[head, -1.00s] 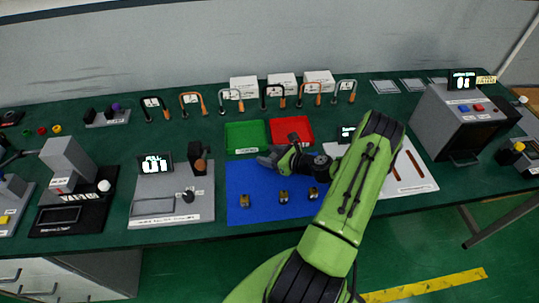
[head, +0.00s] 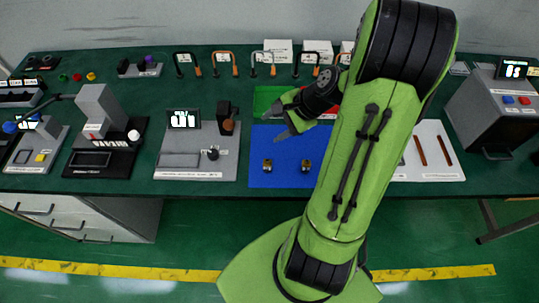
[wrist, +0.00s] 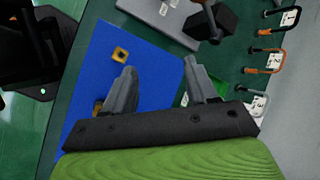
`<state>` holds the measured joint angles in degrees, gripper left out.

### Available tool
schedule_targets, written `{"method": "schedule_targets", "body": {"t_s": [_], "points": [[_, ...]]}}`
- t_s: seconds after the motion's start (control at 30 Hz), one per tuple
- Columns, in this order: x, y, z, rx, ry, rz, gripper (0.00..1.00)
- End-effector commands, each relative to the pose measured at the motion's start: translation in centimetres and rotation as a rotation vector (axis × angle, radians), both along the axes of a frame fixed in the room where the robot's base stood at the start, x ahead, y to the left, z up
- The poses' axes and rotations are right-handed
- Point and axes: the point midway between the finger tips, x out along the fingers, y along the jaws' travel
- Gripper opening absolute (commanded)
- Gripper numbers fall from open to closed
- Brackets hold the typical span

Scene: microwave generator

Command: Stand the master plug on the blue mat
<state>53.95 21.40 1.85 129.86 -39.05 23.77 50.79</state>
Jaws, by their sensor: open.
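The blue mat (head: 288,148) lies at the table's front, its right part hidden behind my arm. Two small brass-and-dark pieces stand on it, a left one (head: 267,166) and a right one (head: 306,166). The left or another such piece shows in the wrist view (wrist: 120,54), beyond my fingers. I cannot tell which thing is the master plug. A small black knob-like piece (head: 212,153) stands on the grey plate left of the mat. My gripper (head: 278,118) is open above the mat's back edge, with nothing between its fingers (wrist: 160,66).
A green tray (head: 265,98) lies behind the mat; a red tray is mostly hidden by my arm. The grey plate (head: 180,160) carries a display (head: 184,119) and a dark upright handle (head: 227,118). Several U-shaped handles stand at the back.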

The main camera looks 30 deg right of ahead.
Motion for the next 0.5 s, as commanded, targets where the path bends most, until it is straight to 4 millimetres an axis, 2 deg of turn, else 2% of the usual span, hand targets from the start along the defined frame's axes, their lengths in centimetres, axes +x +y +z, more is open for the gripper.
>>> {"method": "schedule_targets", "body": {"t_s": [0.03, 0.1, 0.23, 0.3, 0.4, 0.5], "points": [[-0.4, 2.6, 2.3, -0.139, -0.014, 0.17, 0.57], [-1.7, 5.7, 4.9, -0.319, -0.033, 0.392, 0.57], [-5.7, 10.1, 9.4, -0.622, -0.1, 0.759, 0.57], [-8.4, 11.8, 11.3, -0.759, -0.148, 0.927, 0.57], [-11.9, 12.9, 13.1, -0.904, -0.219, 1.102, 0.57], [-14.0, 13.2, 13.8, -0.98, -0.266, 1.202, 0.57]]}}
